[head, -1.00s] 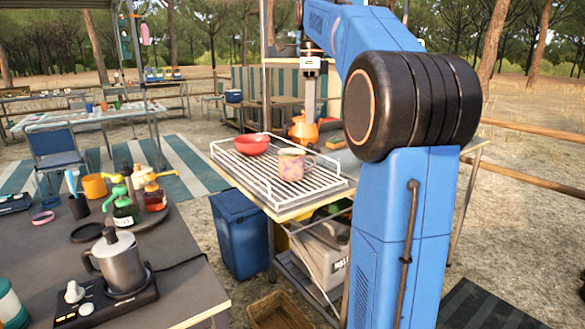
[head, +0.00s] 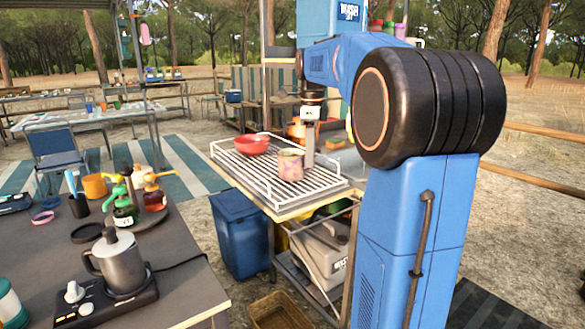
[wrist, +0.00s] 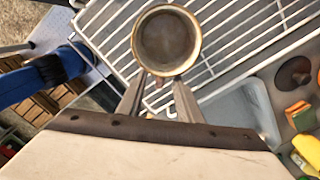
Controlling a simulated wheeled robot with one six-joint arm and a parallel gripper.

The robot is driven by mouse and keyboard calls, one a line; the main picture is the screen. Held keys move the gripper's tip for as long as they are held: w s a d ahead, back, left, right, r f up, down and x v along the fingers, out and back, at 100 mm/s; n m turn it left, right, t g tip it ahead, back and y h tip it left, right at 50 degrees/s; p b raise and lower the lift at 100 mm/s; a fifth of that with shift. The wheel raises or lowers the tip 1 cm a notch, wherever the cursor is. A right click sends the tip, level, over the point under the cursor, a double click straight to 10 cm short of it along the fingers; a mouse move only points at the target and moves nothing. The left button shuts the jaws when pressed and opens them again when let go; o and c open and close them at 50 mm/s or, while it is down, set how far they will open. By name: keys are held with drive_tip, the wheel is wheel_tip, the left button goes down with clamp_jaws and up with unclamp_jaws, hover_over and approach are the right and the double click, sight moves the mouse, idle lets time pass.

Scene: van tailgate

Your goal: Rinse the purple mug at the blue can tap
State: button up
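The purple mug (head: 290,165), pinkish with tan patches, stands upright on the white wire rack (head: 228,160). In the wrist view the mug (wrist: 166,42) is seen from above, with its dark inside empty. My gripper (head: 309,160) points down at the mug's right side in the head view. In the wrist view its two fingers (wrist: 159,84) are apart, tips close to the rim, with the handle between them. I cannot tell if they touch it. A blue container (head: 332,14) with a WASH label stands behind my arm; its tap is hidden.
A red bowl (head: 252,145) sits on the rack to the mug's left. A grey basin (wrist: 240,108) and sponges (wrist: 299,117) lie beside the rack. A dark table (head: 165,260) with a metal pot (head: 118,262) and bottles is at the front left.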

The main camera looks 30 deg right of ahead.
drive_tip(key=shift+f, duration=0.55)
clamp_jaws()
